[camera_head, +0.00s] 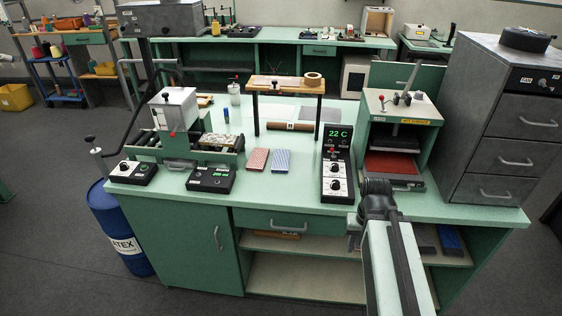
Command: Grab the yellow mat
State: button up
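I cannot clearly make out a yellow mat. Two small patterned mats lie flat side by side on the green bench top (300,201): a red one (257,159) and a blue one (281,160). A pale, cream-patterned piece (217,142) sits in the machine at the left of the bench; I cannot tell whether it is a mat. My arm reaches up from the lower right, and its end, with my gripper (356,230), is at the bench's front edge, right of the mats and apart from them. The fingers are too small and dark to read.
A control box reading 22 C (337,165) stands right of the mats. Right of it is a press (401,110) with a red bed (391,165). A small wooden-topped stand (280,86) is behind the mats. A blue drum (120,232) stands at the left. The front bench strip is clear.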

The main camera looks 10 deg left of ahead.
aim_at(206, 139)
jog(key=u, duration=1.45)
jog(key=i, duration=0.9)
jog(key=u, duration=0.45)
